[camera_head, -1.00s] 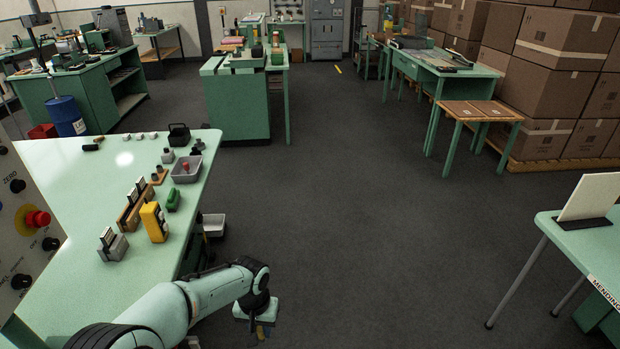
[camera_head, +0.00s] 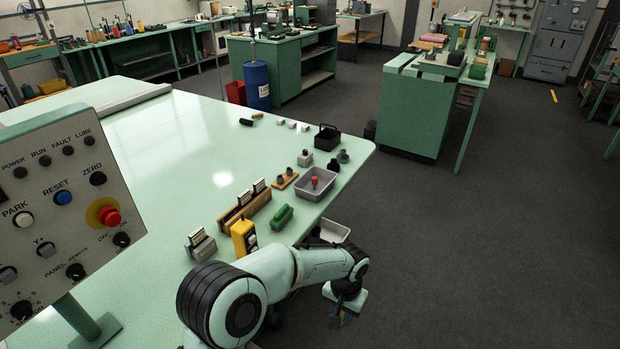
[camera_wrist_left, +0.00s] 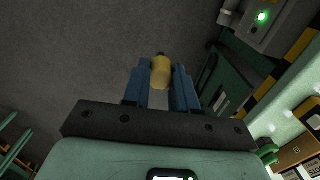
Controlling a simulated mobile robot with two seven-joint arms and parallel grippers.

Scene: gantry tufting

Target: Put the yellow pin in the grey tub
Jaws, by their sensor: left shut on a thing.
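My left gripper (camera_head: 345,318) hangs beyond the table's right edge, over the dark floor, with its fingers pointing down. In the left wrist view its blue fingers (camera_wrist_left: 161,88) are shut on the yellow pin (camera_wrist_left: 160,72), a short yellow cylinder with a dark tip. The pin is hard to make out in the head view. A grey tub (camera_head: 329,190) stands on the table near its right edge, with a red-topped piece (camera_head: 315,182) in it. The gripper is apart from this tub, nearer to me. My right gripper is not in view.
A second, paler tub (camera_head: 334,231) sits lower, just off the table edge. A yellow box (camera_head: 243,238), a green piece (camera_head: 282,216), a wooden rack (camera_head: 246,208) and a black caddy (camera_head: 327,138) stand along the table edge. A control panel (camera_head: 60,210) is at left.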

